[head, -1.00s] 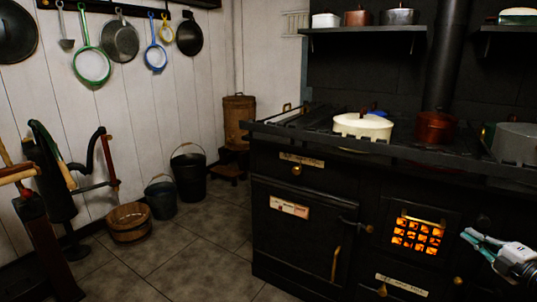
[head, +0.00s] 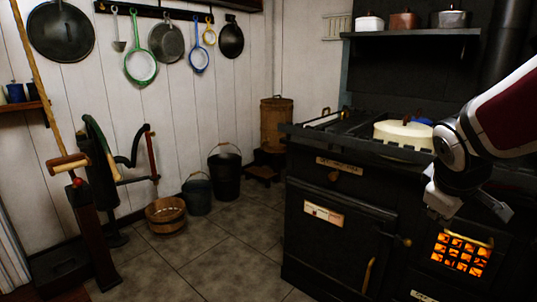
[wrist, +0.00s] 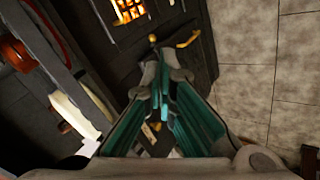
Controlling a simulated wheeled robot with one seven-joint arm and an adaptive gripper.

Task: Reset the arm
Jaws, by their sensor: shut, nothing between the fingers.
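My gripper (wrist: 162,66) shows in the wrist view with its teal-sided fingers drawn together and nothing between them. It hangs in front of the black stove (wrist: 195,25), with the stove's glowing grate (wrist: 128,9) beyond the fingertips. In the head view my arm, white and dark red, reaches in from the right edge, in front of the stove (head: 330,225).
A cream lidded pot (head: 400,133) stands on the stove top, partly behind my arm. The lit grate (head: 460,253) is below the arm. Buckets (head: 225,175) and a wooden tub (head: 166,215) stand along the left wall. The tiled floor (head: 215,255) between is clear.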

